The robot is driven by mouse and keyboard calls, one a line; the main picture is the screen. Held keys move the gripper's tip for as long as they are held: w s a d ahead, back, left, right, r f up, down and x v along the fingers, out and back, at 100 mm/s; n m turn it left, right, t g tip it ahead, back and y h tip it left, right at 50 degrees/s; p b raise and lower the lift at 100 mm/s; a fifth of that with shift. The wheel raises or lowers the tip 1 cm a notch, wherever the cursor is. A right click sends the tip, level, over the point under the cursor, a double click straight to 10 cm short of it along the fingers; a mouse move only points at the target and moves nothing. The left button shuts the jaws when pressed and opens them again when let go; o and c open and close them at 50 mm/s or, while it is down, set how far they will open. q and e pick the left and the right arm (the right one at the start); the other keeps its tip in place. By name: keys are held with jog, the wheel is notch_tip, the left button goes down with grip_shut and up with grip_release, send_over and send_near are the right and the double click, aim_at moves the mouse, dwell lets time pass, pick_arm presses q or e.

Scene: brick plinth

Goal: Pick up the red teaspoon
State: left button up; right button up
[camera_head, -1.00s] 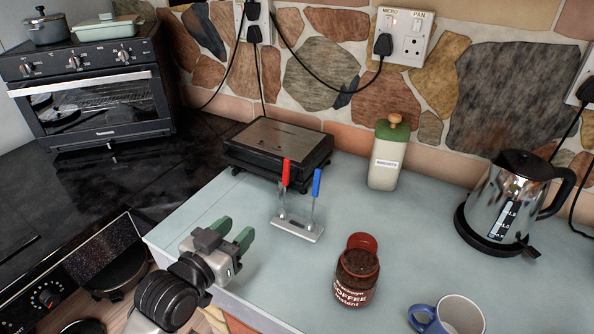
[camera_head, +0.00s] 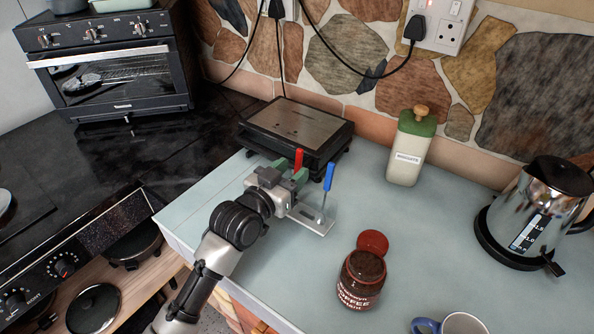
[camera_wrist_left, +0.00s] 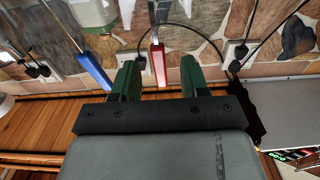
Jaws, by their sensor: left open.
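The red teaspoon (camera_head: 298,160) stands upright in a small metal holder (camera_head: 317,223) on the pale blue worktop. The blue teaspoon (camera_head: 328,178) stands beside it, to its right. My left gripper (camera_head: 286,172) is at the red handle, with its green fingers apart. In the left wrist view the red handle (camera_wrist_left: 158,65) shows between the two open fingers (camera_wrist_left: 158,80), apart from both. The blue handle (camera_wrist_left: 95,72) is outside the left finger there. The lower part of the red teaspoon is hidden behind my gripper in the head view. My right gripper is not in view.
A black grill (camera_head: 297,130) stands just behind the holder. An open coffee jar (camera_head: 360,280), a blue mug (camera_head: 462,325), a biscuit canister (camera_head: 410,147) and a kettle (camera_head: 535,210) stand to the right. The worktop between holder and kettle is mostly clear.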

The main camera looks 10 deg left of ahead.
pick_arm(q)
jog(key=x, duration=0.2)
jog(key=shift+w+d, duration=0.1)
jog(key=shift+w, duration=0.1)
grip_shut()
jog(key=shift+s, duration=0.1)
notch_tip(320, 180, up, 10)
dwell(0.5)
